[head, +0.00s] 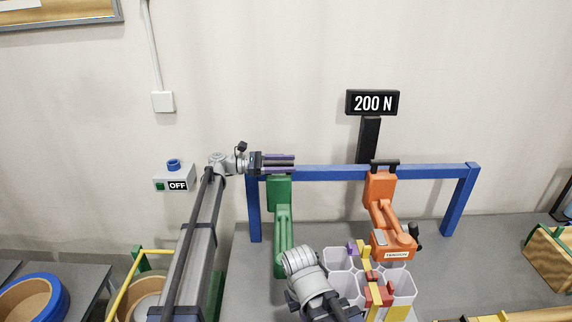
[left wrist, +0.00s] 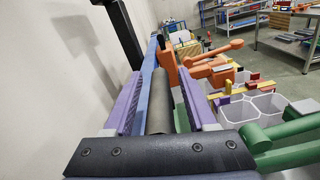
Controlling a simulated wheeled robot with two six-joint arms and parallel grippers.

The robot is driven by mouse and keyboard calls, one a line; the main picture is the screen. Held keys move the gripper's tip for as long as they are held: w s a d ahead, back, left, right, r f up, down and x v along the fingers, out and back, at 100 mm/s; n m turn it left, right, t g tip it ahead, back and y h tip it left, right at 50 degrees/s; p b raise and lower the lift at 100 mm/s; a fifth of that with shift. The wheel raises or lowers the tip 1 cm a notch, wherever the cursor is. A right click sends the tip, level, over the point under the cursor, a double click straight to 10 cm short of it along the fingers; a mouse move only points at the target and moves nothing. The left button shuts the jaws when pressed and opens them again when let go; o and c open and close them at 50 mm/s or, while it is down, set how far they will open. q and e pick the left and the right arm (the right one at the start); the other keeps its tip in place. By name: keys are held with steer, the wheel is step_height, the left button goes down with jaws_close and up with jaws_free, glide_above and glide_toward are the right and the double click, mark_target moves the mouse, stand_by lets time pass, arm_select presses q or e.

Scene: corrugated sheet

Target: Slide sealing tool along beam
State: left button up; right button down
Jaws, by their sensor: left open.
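A blue beam (head: 330,172) on two posts runs across the bench. A green tool (head: 281,215) hangs at its left part, its arm pointing down; I take it as the sealing tool. An orange tool (head: 380,188) with a hard-to-read label hangs further right, apart from the green one. My left gripper (head: 278,163) is at the top of the green tool. In the left wrist view, its purple fingers (left wrist: 158,103) are open around a dark grey bar (left wrist: 160,112), with a gap on each side. My right gripper is not seen; a grey arm link of mine covers part of the bench.
A sign reading 200 N (head: 372,103) stands behind the beam. White bins (head: 342,258) with coloured parts stand below the orange tool. A switch box reading OFF (head: 174,178) is on the wall. The beam between the two tools is clear.

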arm_select(q)
jaws_close()
stand_by(0.3)
stand_by(1.1)
